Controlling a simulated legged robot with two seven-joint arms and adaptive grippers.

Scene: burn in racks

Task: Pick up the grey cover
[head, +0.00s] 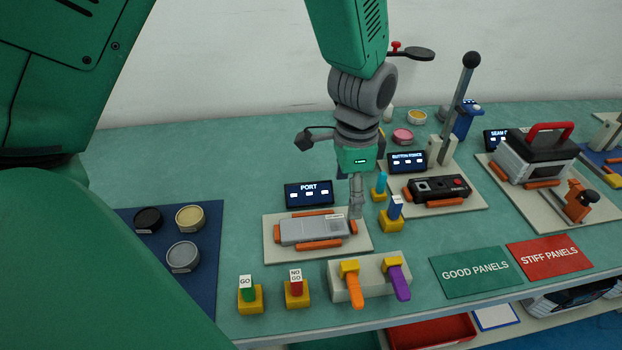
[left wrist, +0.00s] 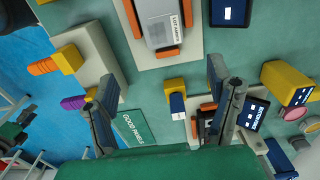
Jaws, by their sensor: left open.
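A round grey cover (head: 183,256) lies on the dark blue mat (head: 205,290) at the left of the head view. A black round cover (head: 148,220) and a yellowish one (head: 190,218) lie just behind it. My left gripper (head: 356,198) points down near the middle of the bench, well to the right of the grey cover. In the left wrist view my left gripper (left wrist: 162,78) has its fingers wide apart with nothing held between them. The grey cover is not seen in the left wrist view. My right gripper is not in view.
A grey device (head: 315,230) sits in the PORT fixture below my left gripper. The GO block (head: 246,285), NO GO block (head: 296,283) and a holder with orange and purple handles (head: 374,275) stand in front. A tall lever (head: 463,90) rises at right. Bench left of PORT is clear.

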